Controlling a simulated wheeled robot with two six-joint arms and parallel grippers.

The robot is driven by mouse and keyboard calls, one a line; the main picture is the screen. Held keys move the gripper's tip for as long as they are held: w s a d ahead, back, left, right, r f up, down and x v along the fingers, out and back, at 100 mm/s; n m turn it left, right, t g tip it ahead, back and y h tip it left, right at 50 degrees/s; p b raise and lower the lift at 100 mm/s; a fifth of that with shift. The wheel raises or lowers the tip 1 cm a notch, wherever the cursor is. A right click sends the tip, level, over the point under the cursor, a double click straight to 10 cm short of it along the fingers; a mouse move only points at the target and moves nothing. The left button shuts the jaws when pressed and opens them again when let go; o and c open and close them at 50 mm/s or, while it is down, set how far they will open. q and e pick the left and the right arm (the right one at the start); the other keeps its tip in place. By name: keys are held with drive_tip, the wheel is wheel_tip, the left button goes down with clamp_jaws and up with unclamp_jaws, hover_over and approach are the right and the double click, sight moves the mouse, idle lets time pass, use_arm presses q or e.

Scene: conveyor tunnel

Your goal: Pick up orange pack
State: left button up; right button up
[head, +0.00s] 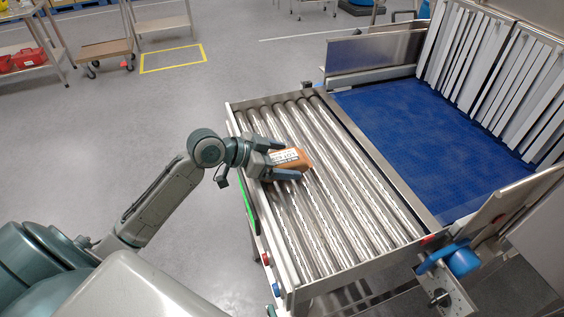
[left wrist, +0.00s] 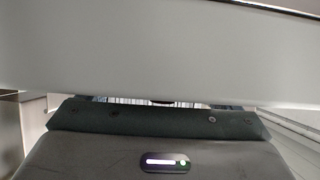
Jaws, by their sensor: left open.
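The orange pack (head: 292,158) lies on the metal roller conveyor (head: 333,190), near the conveyor's left side. It has a pale label with dark print on its side. My left gripper (head: 286,160) is open in the head view, with its two fingers on either side of the pack's near-left end. I cannot tell whether the fingers touch it. The left wrist view shows mostly a pale grey surface and a dark gripper body, and the pack cannot be made out there. My right gripper is not in view.
The rollers sit inside a raised metal frame (head: 372,262). A blue belt (head: 420,150) lies to the right, with strip curtains (head: 468,55) behind it. Rollers around the pack are bare.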

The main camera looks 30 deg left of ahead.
sight(282, 157)
use_arm(q)
drive_tip(key=shift+c, duration=0.4)
drive_tip(key=c, duration=1.3)
wheel_tip(282, 157, up, 9)
drive_tip(key=shift+w+f+b, duration=0.1)
drive_tip(key=shift+b, duration=0.95)
drive_tip(key=shift+r, duration=0.65)
drive_tip(key=o, duration=0.6)
drive_tip(key=c, duration=0.7)
